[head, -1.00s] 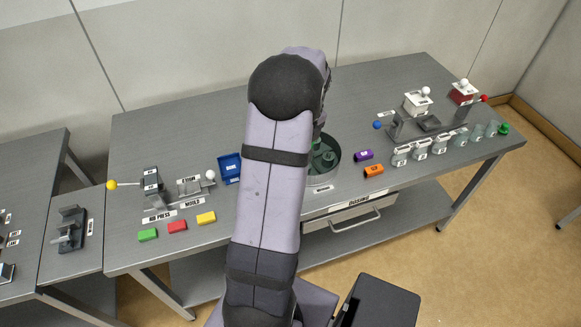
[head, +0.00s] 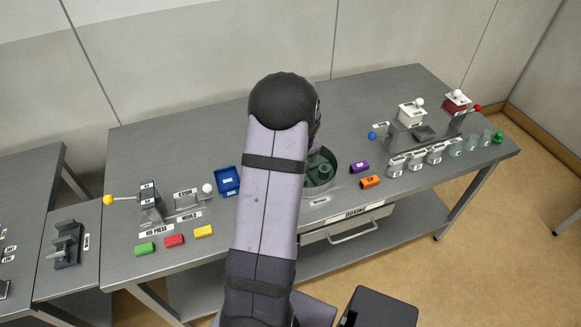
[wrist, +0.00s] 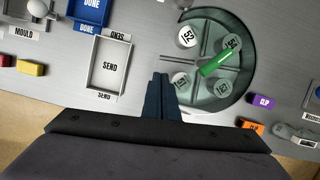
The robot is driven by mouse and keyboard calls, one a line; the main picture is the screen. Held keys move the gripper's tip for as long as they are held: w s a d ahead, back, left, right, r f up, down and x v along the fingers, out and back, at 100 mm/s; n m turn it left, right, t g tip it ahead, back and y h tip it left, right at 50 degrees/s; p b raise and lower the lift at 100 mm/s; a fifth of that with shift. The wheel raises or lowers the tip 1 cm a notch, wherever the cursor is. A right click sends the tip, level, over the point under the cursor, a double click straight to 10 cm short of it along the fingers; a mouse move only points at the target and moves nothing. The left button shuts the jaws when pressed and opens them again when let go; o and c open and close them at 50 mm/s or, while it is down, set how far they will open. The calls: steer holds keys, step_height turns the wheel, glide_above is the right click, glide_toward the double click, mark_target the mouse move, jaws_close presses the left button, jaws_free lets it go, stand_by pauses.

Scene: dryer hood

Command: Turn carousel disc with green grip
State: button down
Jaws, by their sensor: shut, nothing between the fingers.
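The carousel disc (wrist: 208,40) is a round grey-green plate with cross-shaped dividers and several numbered pots on it. The green grip (wrist: 215,63) is a bar lying slantwise on the disc's right half in the wrist view. In the head view the carousel (head: 321,178) is partly hidden behind my arm, and I cannot make out the grip there. My gripper (wrist: 160,76) is shut and empty. Its fingertips appear just left of the disc's lower-left rim in the wrist view, apart from the green grip. My gripper is hidden in the head view.
A SEND tray (wrist: 110,65) and a blue DONE tray (wrist: 88,10) lie left of the carousel. A purple block (wrist: 262,101) and an orange block (wrist: 252,127) lie to its right. A curved rim (wrist: 247,75) surrounds the disc. A drawer (head: 345,225) is below.

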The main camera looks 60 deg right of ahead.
steer(key=shift+p+x, duration=0.55)
steer(key=shift+x, duration=3)
steer(key=shift+w+d+r, duration=0.1)
steer(key=shift+w, duration=0.1)
steer(key=shift+w+d+p, duration=0.25)
steer(key=shift+w+p, duration=0.35)
steer(key=shift+p, duration=0.4)
steer(key=shift+w+d+p, duration=0.75)
steer(key=shift+w+p, duration=0.05)
steer(key=shift+w, duration=0.1)
steer(key=shift+w+d, duration=0.8)
steer(key=shift+d, duration=0.25)
steer(key=shift+w+d+b, duration=0.3)
steer(key=shift+d+b, duration=0.3)
steer(key=shift+d, duration=0.3)
steer(key=shift+r, duration=0.1)
